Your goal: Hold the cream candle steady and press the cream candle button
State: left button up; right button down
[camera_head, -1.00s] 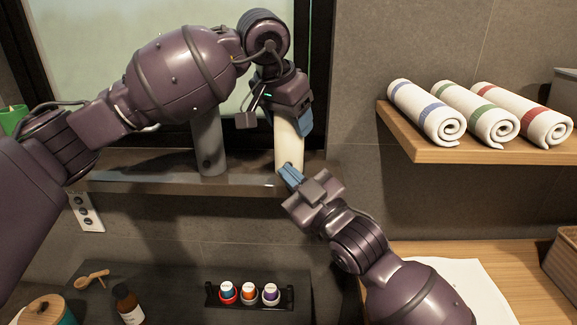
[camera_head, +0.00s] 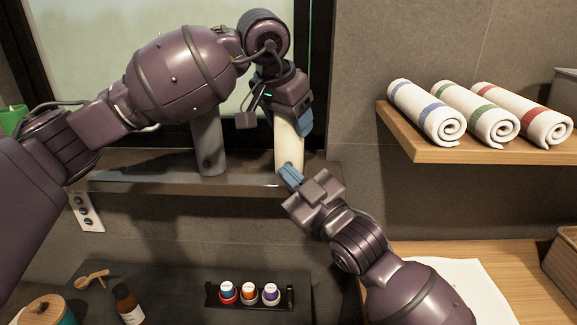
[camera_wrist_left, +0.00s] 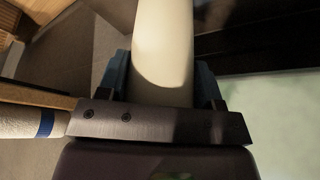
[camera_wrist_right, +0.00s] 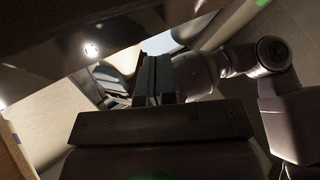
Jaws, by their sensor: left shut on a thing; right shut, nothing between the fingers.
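The cream candle (camera_head: 289,150) stands upright on the grey ledge, below the window. My left gripper (camera_head: 287,117) is shut on its upper part from above; the left wrist view shows the cream candle (camera_wrist_left: 162,45) between the blue fingers. My right gripper (camera_head: 290,177) is shut and empty, its blue fingertips at the candle's lower front, touching or very close. The candle's button cannot be made out clearly behind these fingertips. The right wrist view shows the shut fingers (camera_wrist_right: 159,79) pointing up under the ledge, with the candle's contact spot unclear.
A grey candle (camera_head: 209,146) with a dark spot low on its front stands left on the ledge (camera_head: 240,178). A green item (camera_head: 13,120) is at far left. Rolled towels (camera_head: 425,112) lie on a wooden shelf (camera_head: 470,146) at right. A black tray (camera_head: 288,303) holds small capped containers below.

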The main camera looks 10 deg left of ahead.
jog(key=shift+w, duration=0.15)
dwell(0.6)
jog(key=shift+w+a, duration=0.1)
jog(key=shift+w, duration=0.2)
jog(key=shift+w, duration=0.35)
dwell(0.8)
jog(key=shift+s, duration=0.8)
jog(key=shift+s+d, duration=0.2)
jog(key=shift+s, duration=0.65)
jog(key=shift+s+d, duration=0.2)
jog(key=shift+s, duration=0.6)
jog(key=shift+s+d, duration=0.2)
jog(key=shift+s, duration=0.65)
pick_arm(q)
jog(key=o, duration=1.1)
